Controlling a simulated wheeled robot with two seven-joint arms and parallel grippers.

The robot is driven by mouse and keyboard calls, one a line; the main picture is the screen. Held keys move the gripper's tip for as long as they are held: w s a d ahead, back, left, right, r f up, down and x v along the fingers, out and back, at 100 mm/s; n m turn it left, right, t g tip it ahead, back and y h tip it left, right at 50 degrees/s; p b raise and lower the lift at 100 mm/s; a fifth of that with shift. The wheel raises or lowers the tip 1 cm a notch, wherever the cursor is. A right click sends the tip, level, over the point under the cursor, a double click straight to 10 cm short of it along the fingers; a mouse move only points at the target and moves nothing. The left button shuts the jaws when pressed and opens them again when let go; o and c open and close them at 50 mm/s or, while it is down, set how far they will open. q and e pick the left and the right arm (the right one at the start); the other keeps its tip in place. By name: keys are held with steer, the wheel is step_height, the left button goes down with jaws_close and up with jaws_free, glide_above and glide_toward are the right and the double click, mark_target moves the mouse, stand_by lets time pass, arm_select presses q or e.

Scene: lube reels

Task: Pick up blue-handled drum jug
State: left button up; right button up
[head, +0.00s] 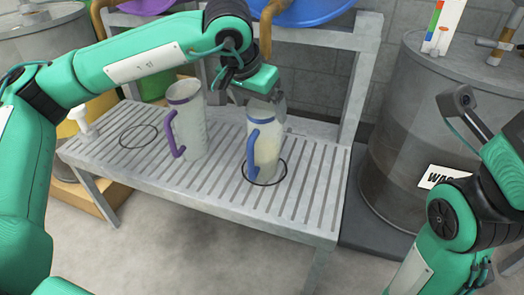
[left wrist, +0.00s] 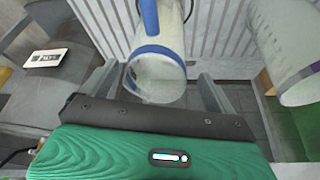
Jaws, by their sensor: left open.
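The blue-handled jug (head: 267,150) stands upright on the slatted grey bench (head: 215,195), inside a dark ring at the bench's right. Its blue handle faces left. My left gripper (head: 266,100) is at the jug's top, fingers pointing down. In the left wrist view the jug's blue rim (left wrist: 155,75) shows between the open fingers of the left gripper (left wrist: 155,88), with a gap on each side. The gripper partly hides the jug's rim in the head view. My right arm is at the right edge; its gripper's fingers are not seen.
A purple-handled jug (head: 187,125) stands left of the blue-handled one. Further left is an empty dark ring (head: 138,136). A grey drum (head: 410,130) with a label stands right of the bench. A blue basin (head: 305,10) hangs behind.

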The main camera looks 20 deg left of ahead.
mark_target(261, 146)
arm_select(q)
steer(key=b+x, duration=0.3)
steer(key=x, duration=0.2)
steer(key=shift+s+b, duration=0.15)
steer(key=shift+b, duration=0.15)
steer(key=shift+r, duration=0.1)
steer(key=c, duration=2)
